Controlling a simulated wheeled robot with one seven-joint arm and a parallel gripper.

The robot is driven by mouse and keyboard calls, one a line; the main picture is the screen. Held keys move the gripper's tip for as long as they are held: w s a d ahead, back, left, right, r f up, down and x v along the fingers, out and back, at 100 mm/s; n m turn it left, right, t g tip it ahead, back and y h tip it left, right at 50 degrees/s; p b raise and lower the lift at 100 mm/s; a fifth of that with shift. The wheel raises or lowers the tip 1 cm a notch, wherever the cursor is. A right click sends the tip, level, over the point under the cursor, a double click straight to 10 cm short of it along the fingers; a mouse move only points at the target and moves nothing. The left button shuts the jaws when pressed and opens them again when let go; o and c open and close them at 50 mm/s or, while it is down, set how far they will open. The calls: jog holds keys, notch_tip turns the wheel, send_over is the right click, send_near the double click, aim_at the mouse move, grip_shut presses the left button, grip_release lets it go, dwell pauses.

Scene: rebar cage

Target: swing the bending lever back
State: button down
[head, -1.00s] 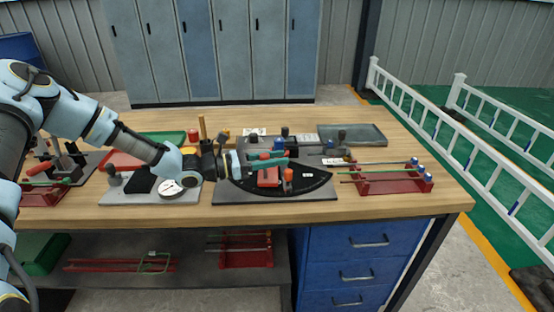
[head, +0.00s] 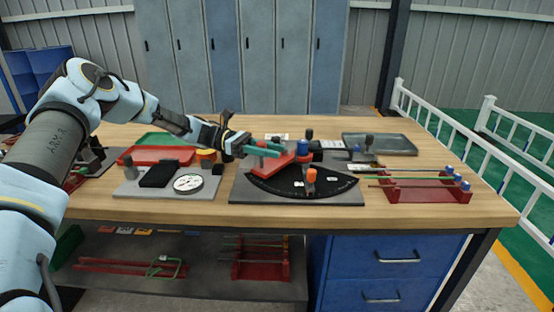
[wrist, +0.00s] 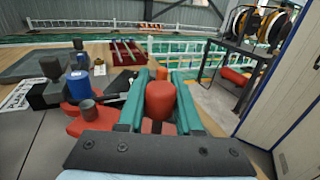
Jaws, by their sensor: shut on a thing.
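The bending lever (head: 270,165) is a red arm lying over the black fan-shaped dial (head: 290,187) of the bending bench plate. Its upright red handle (wrist: 160,100) shows between my teal fingers in the wrist view. My gripper (head: 268,149) reaches in from the left and is shut on that handle; the fingers hide most of it in the head view. An orange peg (head: 311,176) stands on the dial, apart from the lever. A blue post (head: 303,148) stands by the lever's inner end; it also shows in the wrist view (wrist: 78,87).
A red rack with rods (head: 425,188) stands at the right of the workbench. A grey tray (head: 380,144) lies behind it. A plate with a round white gauge (head: 188,183) is left of the dial. Red (head: 157,155) and green (head: 160,140) trays lie behind the gauge plate.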

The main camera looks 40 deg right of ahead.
jog(key=shift+w+y, duration=0.2)
jog(key=shift+y, duration=0.1)
jog(key=c, duration=0.6)
grip_release()
jog(key=b+v, duration=0.3)
jog(key=v, duration=0.7)
jog(key=shift+w+f+b, duration=0.1)
jog(key=shift+f+b, duration=0.1)
jog(key=shift+b, duration=0.1)
jog(key=shift+w+a+r, duration=0.1)
jog(key=shift+w+a, duration=0.1)
jog(key=shift+w, duration=0.1)
jog(key=shift+c, duration=0.2)
